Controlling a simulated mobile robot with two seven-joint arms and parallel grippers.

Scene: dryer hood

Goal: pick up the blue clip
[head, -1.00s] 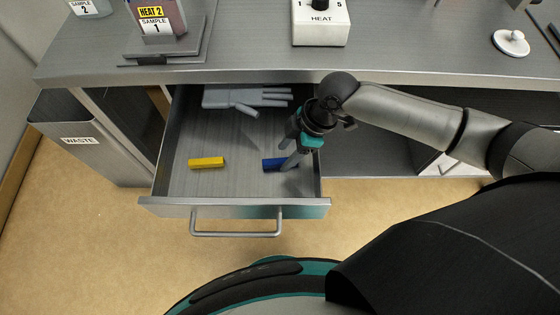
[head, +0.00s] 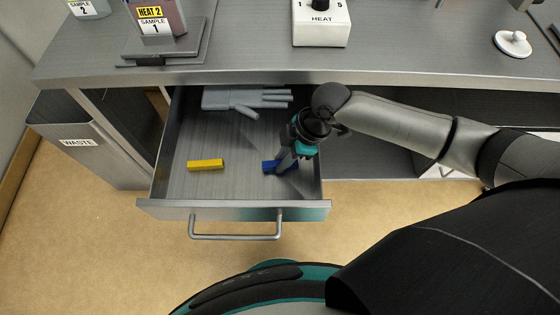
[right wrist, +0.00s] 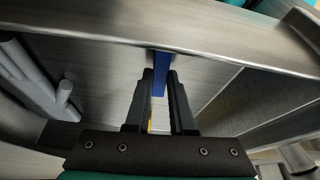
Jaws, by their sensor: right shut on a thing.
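The blue clip (head: 270,166) lies in the open drawer (head: 233,205), right of its middle. My right gripper (head: 281,165) reaches down into the drawer and is shut on the blue clip. In the right wrist view the clip (right wrist: 161,75) shows between the two dark fingers (right wrist: 160,95), with one end sticking out beyond them. The fingers hide part of the clip in the head view. I cannot tell whether it is clear of the drawer floor. My left gripper is not in view.
A yellow clip (head: 206,165) lies left in the drawer. A grey glove (head: 245,98) lies at the drawer's back, under the bench top (head: 240,55). The drawer handle (head: 235,237) faces me. A waste bin (head: 85,140) stands at the left.

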